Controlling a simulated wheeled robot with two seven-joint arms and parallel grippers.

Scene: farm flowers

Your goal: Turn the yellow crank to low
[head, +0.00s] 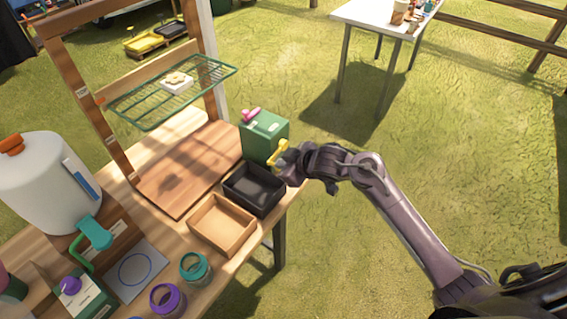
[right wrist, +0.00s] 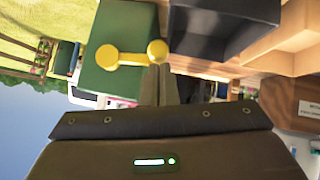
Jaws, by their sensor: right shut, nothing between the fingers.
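The yellow crank (head: 279,151) is on the front of a green box (head: 264,133) that has a pink handle (head: 250,115) on top. In the right wrist view the crank (right wrist: 130,54) is a bar with a round knob at each end, against the green box face (right wrist: 126,80). My right gripper (head: 284,161) is at the crank, its tips partly hidden in the head view. In the right wrist view the gripper (right wrist: 158,72) is shut and empty, its tips right by the crank's right knob; I cannot tell whether they touch it. My left gripper is not in view.
A black tray (head: 254,189) and a wooden tray (head: 222,224) stand close beside the box on the wooden table. A green wire rack (head: 170,92), a white tank (head: 47,183) and jars (head: 195,267) are to the left. Open grass lies to the right.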

